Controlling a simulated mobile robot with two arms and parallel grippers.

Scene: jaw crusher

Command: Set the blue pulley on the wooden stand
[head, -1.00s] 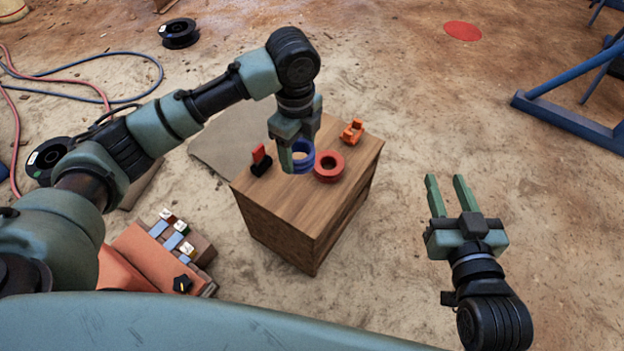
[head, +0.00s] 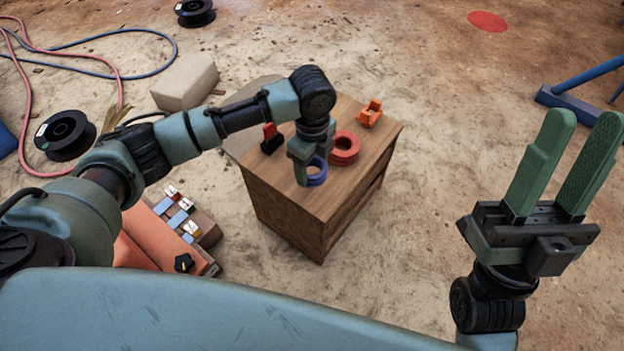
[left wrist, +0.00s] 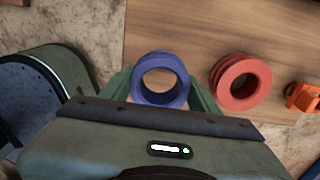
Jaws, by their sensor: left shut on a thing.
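The blue pulley (head: 317,178) is between the fingers of my left gripper (head: 308,168), near the front of the wooden stand's (head: 345,200) top. In the left wrist view the blue pulley (left wrist: 160,96) shows its round hole facing the camera, with a green finger on each side. I cannot tell whether it touches the wood or hangs just above it. A red pulley (head: 344,150) lies on the stand behind it, apart from it; it also shows in the left wrist view (left wrist: 222,95). My right gripper (head: 549,165) is open and empty, raised at the right, away from the stand.
On the stand are an orange bracket (head: 370,115) and a red-and-black clamp-like piece (head: 271,138). An orange box with switches (head: 160,238) stands at the lower left. Black spools (head: 64,134), hoses and a pale block (head: 185,82) lie on the ground. Ground right of the stand is clear.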

